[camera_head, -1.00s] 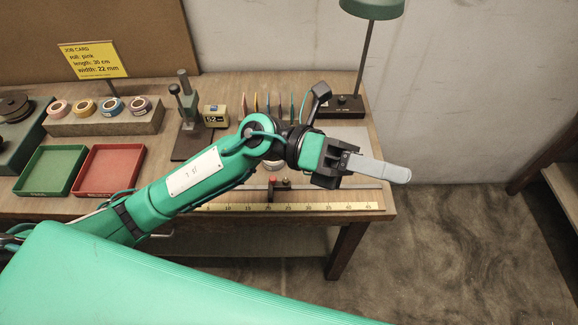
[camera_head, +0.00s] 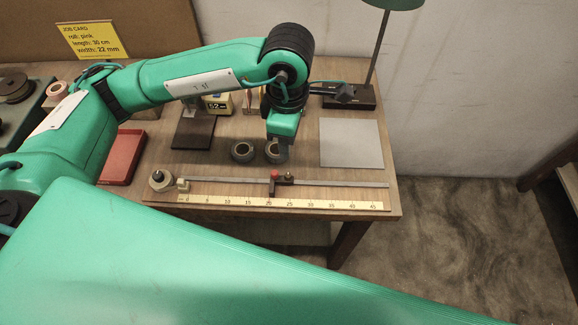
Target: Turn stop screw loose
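The measuring rail (camera_head: 335,184) runs left to right along the front of the bench, with a yellow scale (camera_head: 325,204) below it. A dark sliding stop with a red knob (camera_head: 275,175) sits on the rail near the 20 mark. A small dark knob (camera_head: 288,177) shows just right of the red one; I cannot tell which is the stop screw. My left gripper (camera_head: 279,155) points down just behind the stop, apart from it in the picture. Its fingers are seen edge-on, so their opening is hidden. My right gripper is out of view.
Two dark rings (camera_head: 242,151) stand behind the rail, one partly behind the gripper. A grey plate (camera_head: 351,143) lies to the right, in front of the lamp base (camera_head: 352,97). A red tray (camera_head: 122,158) is at left. The bench ends right of the rail.

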